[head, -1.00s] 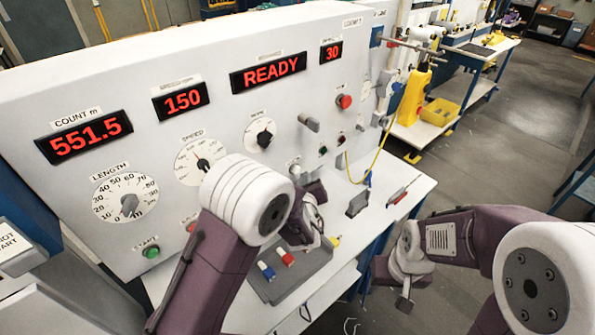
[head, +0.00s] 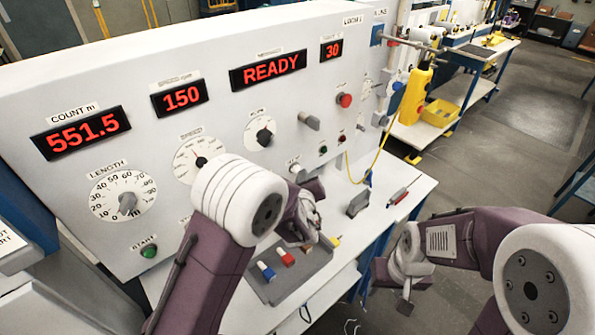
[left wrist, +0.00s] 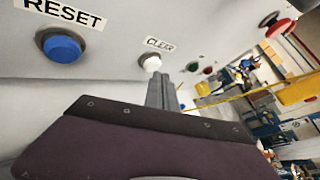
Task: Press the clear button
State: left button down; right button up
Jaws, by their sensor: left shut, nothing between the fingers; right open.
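The white clear button (left wrist: 151,63) sits under its CLEAR label on the panel in the left wrist view. My left gripper (left wrist: 157,76) is shut and empty. Its fingertips overlap the lower edge of the button in that view; I cannot tell whether they touch it. My right gripper (head: 406,304) is open, away from the panel at the right.
A blue RESET button (left wrist: 62,48) is left of the clear button. A red button (head: 344,100), a green START button (head: 149,251) and dials are on the panel. A grey tray (head: 272,291) with red and blue pieces lies below. The status display (head: 268,70) reads READY.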

pick_arm(q)
jog(key=shift+w+a+b, duration=0.3)
jog(key=shift+a+b, duration=0.05)
jog(key=shift+b, duration=0.05)
dwell(0.6)
jog(key=shift+d, duration=0.1)
jog(key=shift+s+d+b, duration=0.3)
jog(key=shift+s+d, duration=0.25)
jog(key=shift+s, duration=0.05)
jog(key=shift+s+d+b, duration=0.35)
jog(key=shift+s+d, duration=1.4)
jog(key=shift+s, duration=0.05)
dwell(0.4)
